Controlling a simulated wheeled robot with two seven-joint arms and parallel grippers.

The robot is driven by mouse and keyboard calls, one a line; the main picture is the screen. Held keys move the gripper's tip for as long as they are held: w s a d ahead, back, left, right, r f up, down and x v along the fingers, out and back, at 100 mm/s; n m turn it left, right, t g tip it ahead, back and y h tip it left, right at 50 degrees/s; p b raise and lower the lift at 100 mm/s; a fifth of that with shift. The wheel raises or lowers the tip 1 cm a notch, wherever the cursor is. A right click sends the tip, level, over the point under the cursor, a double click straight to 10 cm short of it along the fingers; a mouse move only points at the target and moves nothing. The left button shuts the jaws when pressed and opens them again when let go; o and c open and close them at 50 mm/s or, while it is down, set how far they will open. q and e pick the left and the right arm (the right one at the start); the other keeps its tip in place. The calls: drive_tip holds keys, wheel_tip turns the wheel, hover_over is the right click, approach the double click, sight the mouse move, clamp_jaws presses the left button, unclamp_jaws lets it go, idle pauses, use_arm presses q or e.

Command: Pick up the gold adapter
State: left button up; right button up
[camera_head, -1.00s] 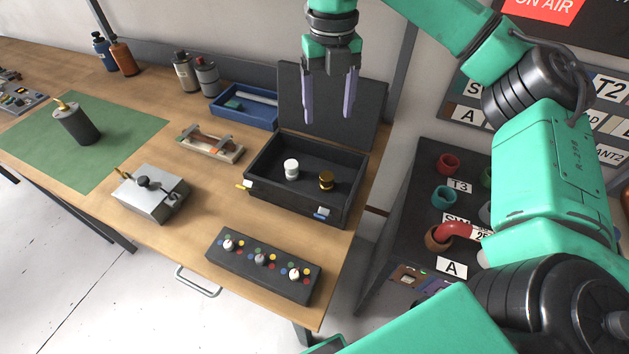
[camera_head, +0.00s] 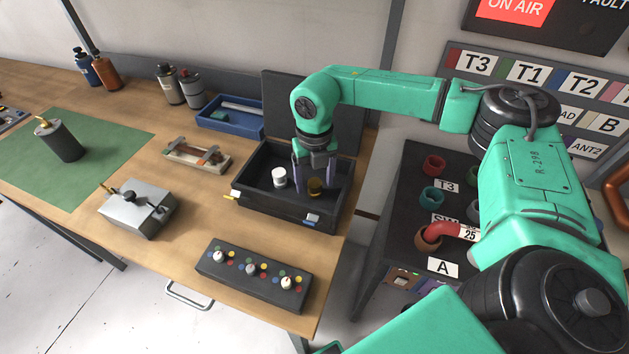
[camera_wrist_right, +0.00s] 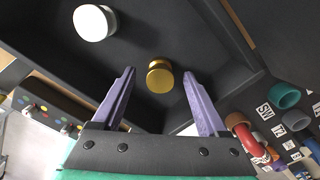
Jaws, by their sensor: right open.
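The gold adapter (camera_head: 315,186) stands in the open black case (camera_head: 287,218) on the wooden bench, to the right of a white adapter (camera_head: 279,177). My right gripper (camera_head: 314,187) is open over the case, its purple fingers pointing down around the gold adapter in the head view. In the right wrist view the gold adapter (camera_wrist_right: 160,76) shows between and just beyond the open fingertips (camera_wrist_right: 158,78); I see no contact. The white adapter (camera_wrist_right: 94,22) lies outside the fingers, to the upper left. My left gripper is not in view.
The case's raised lid (camera_head: 345,125) stands behind my right gripper. A blue tray (camera_head: 230,122) and a small wooden rack (camera_head: 197,157) are left of the case. A black knob panel (camera_head: 252,276) lies in front. A rack with coloured ports (camera_head: 400,205) stands to the right.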

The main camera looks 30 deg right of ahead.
drive_tip(key=shift+f, duration=0.65)
clamp_jaws()
